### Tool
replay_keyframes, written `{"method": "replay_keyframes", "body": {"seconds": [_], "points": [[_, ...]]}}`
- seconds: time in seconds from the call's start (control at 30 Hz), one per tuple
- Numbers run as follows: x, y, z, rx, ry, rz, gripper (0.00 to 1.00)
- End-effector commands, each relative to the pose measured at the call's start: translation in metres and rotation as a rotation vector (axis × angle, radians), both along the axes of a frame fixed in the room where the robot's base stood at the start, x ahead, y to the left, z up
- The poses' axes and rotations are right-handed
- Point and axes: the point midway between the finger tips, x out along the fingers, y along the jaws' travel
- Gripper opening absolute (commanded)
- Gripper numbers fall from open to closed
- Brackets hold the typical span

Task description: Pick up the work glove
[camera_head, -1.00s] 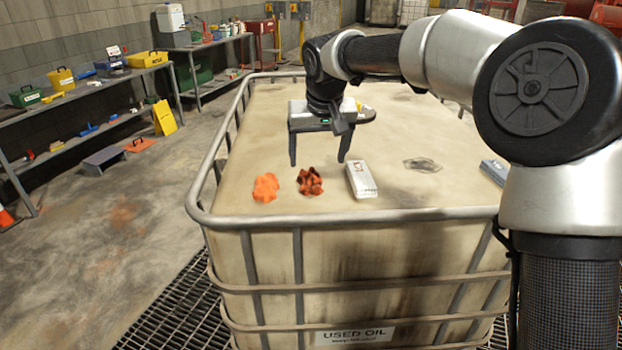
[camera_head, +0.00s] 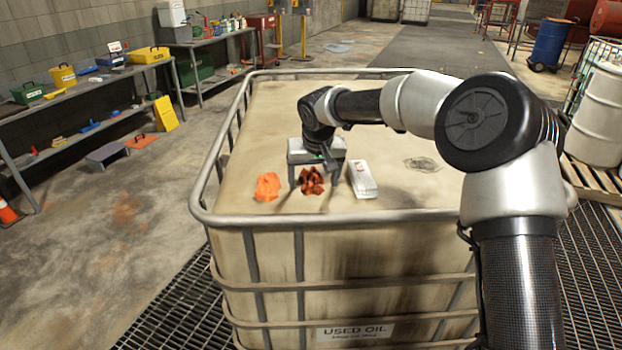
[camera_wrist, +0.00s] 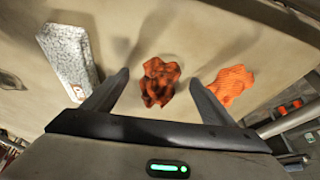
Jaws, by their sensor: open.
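A crumpled orange piece with dark patches (camera_head: 311,181), which looks like the work glove, lies on top of the used-oil tank; its shape is too bunched to be certain. It also shows in the wrist view (camera_wrist: 158,82). A plain bright orange crumpled cloth (camera_head: 267,187) lies to its left in the head view, and on the right in the wrist view (camera_wrist: 231,84). My gripper (camera_wrist: 158,77) is open and empty, its fingers on either side of the dark-patched piece in the wrist view. In the head view my gripper (camera_head: 318,178) is just above and behind it. Contact is not visible.
A pale box (camera_head: 362,179) lies close to the right of the dark-patched piece. A grey stain or film (camera_head: 422,164) is farther right. A metal rail (camera_head: 340,216) runs around the tank top. The far part of the top is clear.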

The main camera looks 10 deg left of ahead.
Motion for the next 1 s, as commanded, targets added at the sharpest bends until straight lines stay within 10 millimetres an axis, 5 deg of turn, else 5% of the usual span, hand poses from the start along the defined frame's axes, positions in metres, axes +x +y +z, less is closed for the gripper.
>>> {"method": "replay_keyframes", "body": {"seconds": [0.1, 0.37, 0.67, 1.0], "points": [[0.000, 0.000, 0.000, 0.000, 0.000, 0.000, 0.76], [0.000, 0.000, 0.000, 0.000, 0.000, 0.000, 0.34], [0.000, 0.000, 0.006, 0.001, -0.002, -0.001, 0.34], [0.000, 0.001, 0.069, 0.003, -0.003, -0.001, 0.34]]}}
